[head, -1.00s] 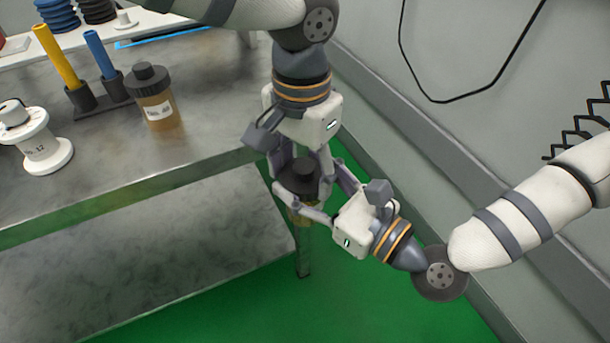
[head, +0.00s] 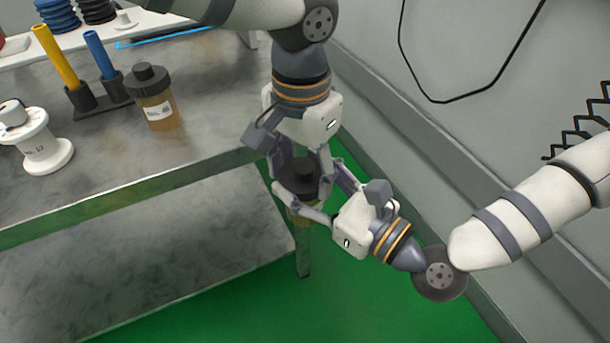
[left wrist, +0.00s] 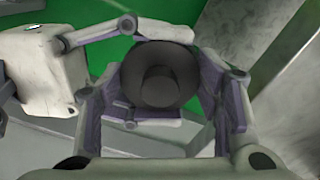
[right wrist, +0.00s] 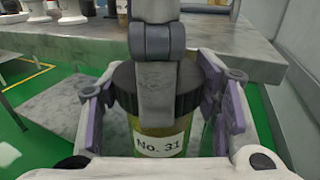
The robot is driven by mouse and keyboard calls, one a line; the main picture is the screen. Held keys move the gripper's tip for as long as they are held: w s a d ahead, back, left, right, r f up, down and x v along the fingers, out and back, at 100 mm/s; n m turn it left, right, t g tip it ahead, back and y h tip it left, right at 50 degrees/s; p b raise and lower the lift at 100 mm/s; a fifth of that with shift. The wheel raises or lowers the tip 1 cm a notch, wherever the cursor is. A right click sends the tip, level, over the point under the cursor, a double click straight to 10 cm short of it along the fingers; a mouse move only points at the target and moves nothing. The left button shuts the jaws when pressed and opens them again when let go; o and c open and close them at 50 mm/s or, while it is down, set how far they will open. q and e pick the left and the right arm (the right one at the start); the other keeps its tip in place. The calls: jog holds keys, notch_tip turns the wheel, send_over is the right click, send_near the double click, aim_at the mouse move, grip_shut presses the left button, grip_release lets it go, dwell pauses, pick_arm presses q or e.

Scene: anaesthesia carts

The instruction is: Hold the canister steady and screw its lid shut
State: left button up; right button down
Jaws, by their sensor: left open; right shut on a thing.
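The canister, with a ribbed black lid (head: 299,174) and a yellowish body (right wrist: 150,122) labelled "No. 31", is upright in the air beyond the bench edge. The lid sits on top of the body; its thread is hidden. My right gripper (right wrist: 165,112) is shut on the canister body from the side. My left gripper (left wrist: 162,95) is above the lid with its fingers open on either side of it. One left finger crosses in front of the lid and body in the right wrist view. The left fingers look apart from the lid.
A second amber jar with a black lid (head: 155,100) stands on the metal bench (head: 200,130). Near it are a white spool (head: 42,148) and a holder with a yellow tube (head: 58,58) and a blue tube (head: 100,55). A grey wall (head: 450,130) runs along the right.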

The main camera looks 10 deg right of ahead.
pick_arm(q)
jog(key=o, duration=1.2)
jog(key=shift+w+d+r, duration=0.1)
jog(key=shift+w+r, duration=0.05)
jog(key=shift+w, duration=0.1)
jog(key=shift+o, duration=0.5)
jog(key=shift+s, duration=0.1)
notch_tip(320, 180, up, 4)
jog(key=shift+s+r, duration=0.1)
jog(key=shift+r, duration=0.1)
jog(key=shift+c, duration=0.3)
notch_tip(320, 180, up, 4)
jog(key=n, duration=0.4)
jog(key=shift+f, duration=0.25)
